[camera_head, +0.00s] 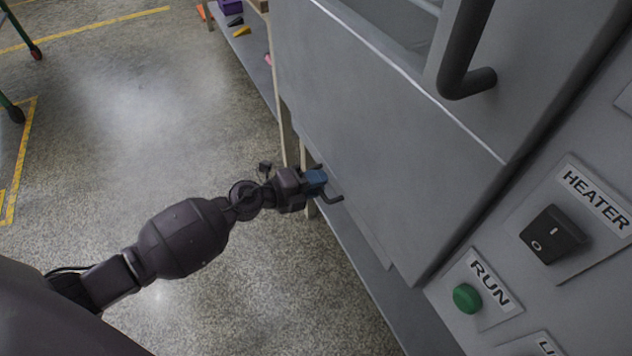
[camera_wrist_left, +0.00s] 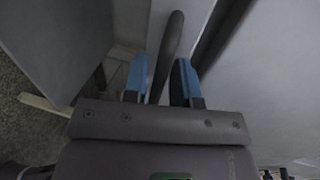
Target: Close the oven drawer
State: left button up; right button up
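The grey oven (camera_head: 400,170) fills the right side of the head view. A small dark handle (camera_head: 332,199) sticks out low at its left side; the drawer itself is mostly hidden under the large upper door. My left gripper (camera_head: 317,181) has blue fingers and is at this handle. In the left wrist view the dark handle bar (camera_wrist_left: 170,50) runs between the two blue fingers of my left gripper (camera_wrist_left: 160,85). The fingers stand apart, with a gap beside the bar, so they are around it rather than clamped. My right gripper is out of view.
A larger dark door handle (camera_head: 470,60) is at the upper right. The control panel has a black HEATER switch (camera_head: 552,235) and a green RUN button (camera_head: 466,298). A shelf (camera_head: 248,55) with small items stands behind. The floor (camera_head: 130,120) to the left is open.

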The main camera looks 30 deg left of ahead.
aim_at(331, 177)
pick_arm(q)
grip_shut()
jog(key=w+d, duration=0.1)
jog(key=w+d+p, duration=0.1)
jog(key=w, duration=0.1)
jog(key=shift+d+r, duration=0.1)
jog(key=shift+r, duration=0.05)
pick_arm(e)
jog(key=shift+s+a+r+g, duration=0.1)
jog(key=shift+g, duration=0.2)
